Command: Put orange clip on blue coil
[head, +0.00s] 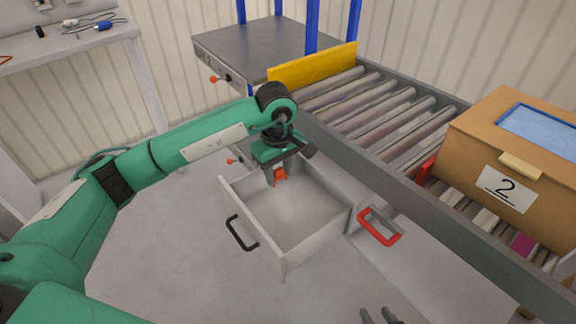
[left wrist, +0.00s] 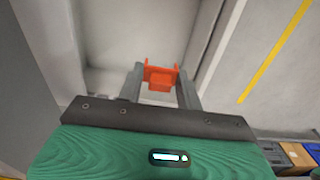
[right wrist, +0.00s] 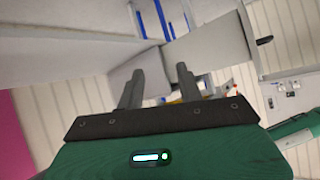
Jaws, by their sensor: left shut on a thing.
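My left gripper (head: 276,170) is shut on the orange clip (head: 281,178), above the inside of an open grey drawer (head: 266,244). In the left wrist view, the orange clip (left wrist: 159,75) sits between the two finger ends. A small blue item (head: 104,26) with pale cable lies on the bench at the upper left; it is too small to tell if it is the blue coil. My right gripper (head: 378,317) shows only its fingertips at the bottom edge of the head view. In the right wrist view, its fingers (right wrist: 158,88) are apart with nothing between them.
The drawer has a black handle (head: 241,233). A red handle (head: 379,226) is just right of it. A roller conveyor (head: 372,115) runs above, with a yellow plate (head: 313,65) and a cardboard box (head: 480,145) marked 2. The workbench (head: 70,47) stands at the upper left.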

